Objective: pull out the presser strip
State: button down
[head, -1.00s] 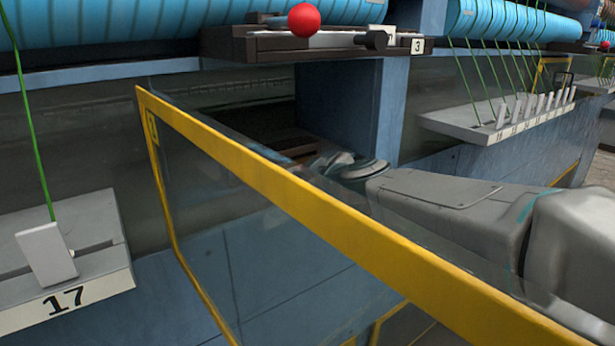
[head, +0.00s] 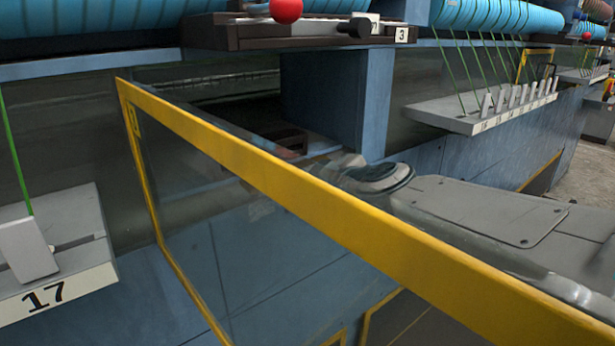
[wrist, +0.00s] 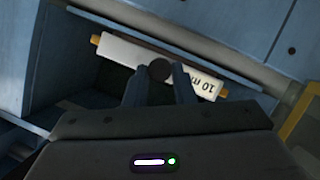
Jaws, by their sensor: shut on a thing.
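The presser strip (wrist: 128,53) shows in the wrist view as a pale bar with "10 m…" printed on it, a dark round knob (wrist: 159,70) at its middle and a yellow end piece at its left. My gripper (wrist: 160,82) is shut on the knob, one dark finger on each side. The strip lies tilted across the view, in front of a dark recess between blue panels. In the head view my gripper and this strip cannot be made out; my arm reaches behind a yellow-framed clear panel toward a dark opening.
The yellow-framed panel (head: 300,185) stands between the head camera and my arm. A blue post (head: 365,105) is beside the opening. Above is a dark ledge (head: 225,33) marked 3 with a red ball (head: 287,10). A grey shelf (head: 65,215) marked 17 is at left.

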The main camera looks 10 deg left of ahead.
jog(key=s+d, duration=0.2)
jog(key=d, duration=0.1)
jog(key=shift+s, duration=0.25)
dwell(0.5)
